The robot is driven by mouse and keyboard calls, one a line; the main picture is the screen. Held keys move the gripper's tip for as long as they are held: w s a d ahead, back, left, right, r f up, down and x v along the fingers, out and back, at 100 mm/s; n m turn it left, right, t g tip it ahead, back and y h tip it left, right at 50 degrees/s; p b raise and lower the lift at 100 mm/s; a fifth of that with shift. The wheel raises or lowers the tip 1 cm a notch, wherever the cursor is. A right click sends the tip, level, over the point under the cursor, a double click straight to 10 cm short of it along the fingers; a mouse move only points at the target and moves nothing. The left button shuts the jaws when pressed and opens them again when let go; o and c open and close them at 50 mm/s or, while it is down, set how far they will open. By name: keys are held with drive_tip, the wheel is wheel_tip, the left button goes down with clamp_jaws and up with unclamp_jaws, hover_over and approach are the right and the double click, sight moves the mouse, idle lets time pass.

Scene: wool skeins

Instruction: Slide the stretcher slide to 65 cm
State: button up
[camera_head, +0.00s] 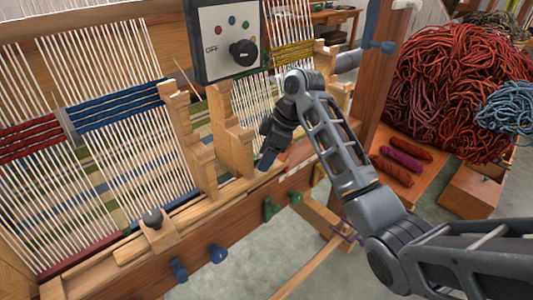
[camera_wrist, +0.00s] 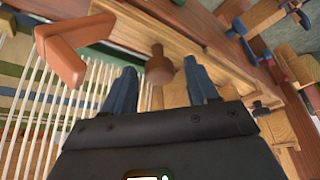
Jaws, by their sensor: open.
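My gripper (camera_head: 268,160) is over the front rail of the loom, right of the stepped wooden uprights. In the wrist view my gripper (camera_wrist: 160,85) is open, with its blue-grey fingers apart. A brown wooden knob (camera_wrist: 158,67) shows between the fingertips, in line with the gap; I cannot tell how far beyond them it is. No label identifies it as the stretcher slide. In the head view, my gripper and arm cover that spot. A wooden block with a dark knob (camera_head: 153,219) sits on the rail at lower left. I cannot read any centimetre scale.
Stepped wooden uprights (camera_head: 230,130) stand close left of my gripper. A control box (camera_head: 225,38) hangs above. White warp threads (camera_head: 140,165) lie behind the rail. Blue and green knobs stick out of its front. An orange-brown angled piece (camera_wrist: 62,48) is left of the fingers.

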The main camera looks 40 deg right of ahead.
sight(280, 161)
clamp_jaws()
idle(0.3)
drive_tip(key=d, duration=0.5)
unclamp_jaws()
idle(0.4)
drive_tip(key=shift+r, duration=0.1)
drive_tip(key=v, duration=0.7)
drive_tip(key=shift+r, duration=0.3)
